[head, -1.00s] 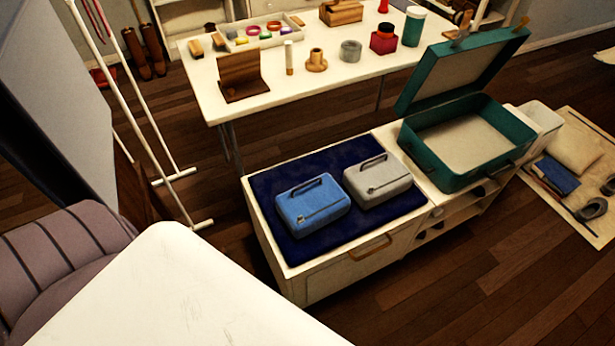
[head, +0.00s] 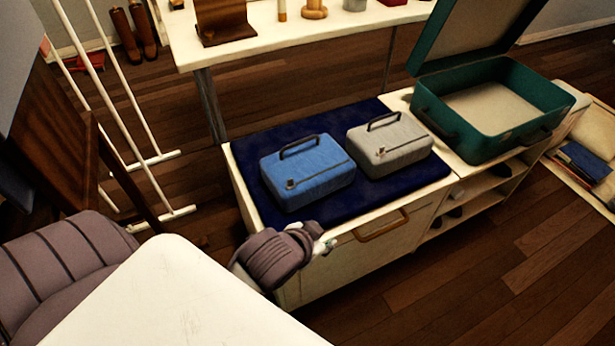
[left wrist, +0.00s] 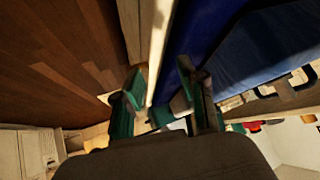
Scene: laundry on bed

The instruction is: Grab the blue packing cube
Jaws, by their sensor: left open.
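The blue packing cube (head: 307,172) sits on the dark blue mat (head: 405,195) on top of the white bench, its dark handle upright at its back edge. My left gripper (head: 322,243) is at the bench's front edge, in front of and below the cube and apart from it. In the left wrist view, the left gripper (left wrist: 160,92) has its green fingers spread with nothing held. The blue packing cube (left wrist: 255,48) fills the upper right there, with its handle beside the fingers at right. My right gripper is not in view.
A grey packing cube (head: 390,148) sits right of the blue one. An open teal suitcase (head: 490,105) stands further right. A white table (head: 270,40) is behind, and a white rack (head: 130,110) stands at left. The bench's drawer handle (head: 382,226) sticks out in front.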

